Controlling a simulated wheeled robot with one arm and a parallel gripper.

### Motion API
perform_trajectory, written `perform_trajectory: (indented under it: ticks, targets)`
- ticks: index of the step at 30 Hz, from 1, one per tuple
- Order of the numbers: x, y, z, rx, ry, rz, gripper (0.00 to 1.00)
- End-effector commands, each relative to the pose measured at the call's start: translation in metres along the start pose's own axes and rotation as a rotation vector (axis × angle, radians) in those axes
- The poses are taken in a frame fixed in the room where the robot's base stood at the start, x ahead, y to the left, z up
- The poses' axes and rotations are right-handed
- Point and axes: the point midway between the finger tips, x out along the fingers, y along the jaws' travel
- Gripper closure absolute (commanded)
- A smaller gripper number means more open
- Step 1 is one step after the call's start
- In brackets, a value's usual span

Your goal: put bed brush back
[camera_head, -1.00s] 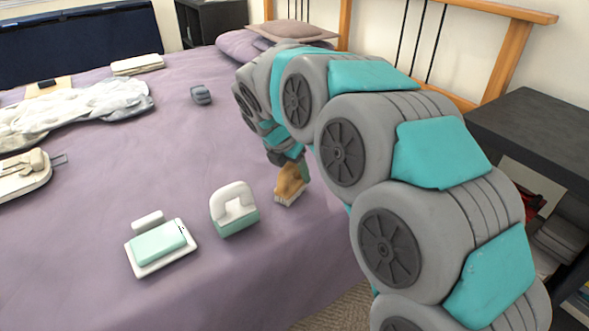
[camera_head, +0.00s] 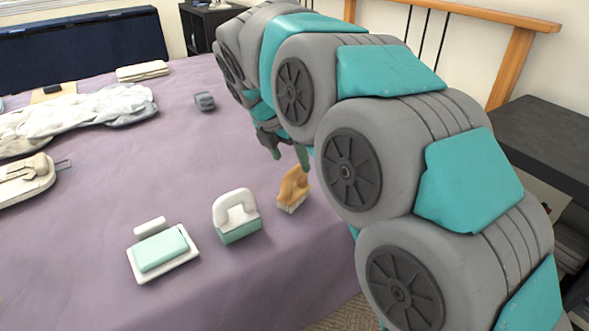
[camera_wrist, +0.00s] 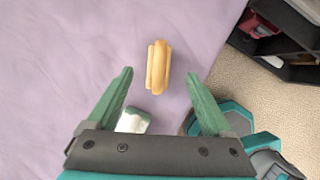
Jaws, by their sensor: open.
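The bed brush, a tan brush with a curved handle (camera_head: 293,187), rests bristles down on the purple bed near its right edge. In the wrist view, its handle (camera_wrist: 158,66) shows from above, ahead of and between my fingertips. My gripper (camera_head: 288,155) is open and empty just above the brush, with a visible gap. In the wrist view, my gripper's green fingers (camera_wrist: 158,76) are spread wide. A white-handled green block (camera_head: 236,215) stands on the bed just left of the brush.
A white tray with a green pad (camera_head: 163,252) lies further left on the bed (camera_head: 120,195). A small grey object (camera_head: 204,101) and a crumpled white cloth (camera_head: 75,115) lie further back. A dark shelf (camera_head: 535,130) stands to the right, beyond my arm.

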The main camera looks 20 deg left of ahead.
Motion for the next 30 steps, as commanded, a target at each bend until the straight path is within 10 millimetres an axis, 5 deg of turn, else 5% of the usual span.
perform_trajectory:
  ticks: [8, 20, 23, 30]
  targets:
    - [-0.032, 0.0, 0.0, -0.001, -0.002, 0.001, 0.15]
    - [-0.032, -0.012, 0.002, 0.048, 0.009, -0.009, 0.15]
    - [-0.027, -0.045, 0.006, 0.192, 0.034, -0.034, 0.15]
    - [-0.005, -0.179, -0.008, 0.834, 0.116, -0.165, 0.15]
